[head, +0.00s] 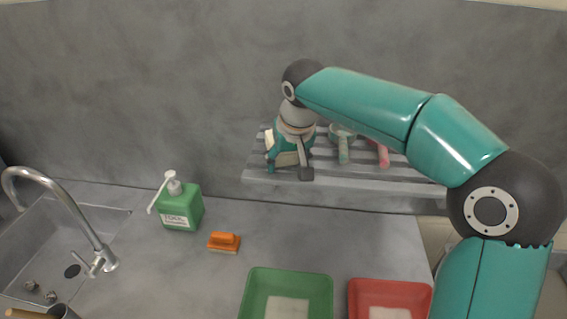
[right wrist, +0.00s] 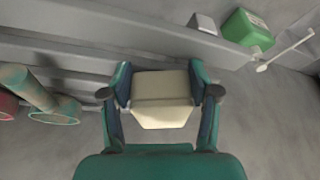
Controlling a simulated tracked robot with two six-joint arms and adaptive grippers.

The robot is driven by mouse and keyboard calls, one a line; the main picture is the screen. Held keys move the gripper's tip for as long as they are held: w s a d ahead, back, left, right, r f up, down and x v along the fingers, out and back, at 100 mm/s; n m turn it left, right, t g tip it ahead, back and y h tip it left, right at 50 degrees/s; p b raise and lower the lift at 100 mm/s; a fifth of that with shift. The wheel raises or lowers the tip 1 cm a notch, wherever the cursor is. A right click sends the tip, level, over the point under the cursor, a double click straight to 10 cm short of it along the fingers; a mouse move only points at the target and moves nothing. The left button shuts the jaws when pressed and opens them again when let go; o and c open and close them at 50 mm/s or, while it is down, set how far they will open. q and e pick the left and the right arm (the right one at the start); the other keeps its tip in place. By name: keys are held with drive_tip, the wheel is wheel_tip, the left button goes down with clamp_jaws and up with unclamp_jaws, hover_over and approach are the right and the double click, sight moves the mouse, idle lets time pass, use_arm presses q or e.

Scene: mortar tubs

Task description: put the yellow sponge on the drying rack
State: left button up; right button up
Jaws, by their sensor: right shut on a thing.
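The yellow sponge, a pale cream-yellow block, is between the fingers of my right gripper (head: 289,168). It shows partly in the head view (head: 286,159) and clearly in the right wrist view (right wrist: 161,98). My right gripper (right wrist: 161,88) is shut on its two sides. The drying rack (head: 350,184) is a grey slatted shelf on the back wall. The gripper and sponge are over its left end; I cannot tell whether the sponge touches the slats. Grey rack bars (right wrist: 60,55) show in the right wrist view. My left gripper is not in view.

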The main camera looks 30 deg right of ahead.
drive_tip(key=shift+s+a+f, duration=0.15)
drive_tip(key=shift+f, duration=0.35)
drive_tip(key=o, duration=0.9)
drive_tip(key=shift+f, duration=0.1)
drive_tip(key=o, duration=0.3)
drive_tip(key=shift+f, duration=0.1)
drive_tip(key=shift+r, duration=0.3)
drive_tip(key=shift+w+r, duration=0.2)
drive_tip(key=shift+r, duration=0.05)
drive_tip(key=d+v, duration=0.1)
drive_tip(key=v, duration=1.1)
drive_tip(key=shift+a+r+p, duration=0.4)
drive_tip(key=shift+p, duration=0.05)
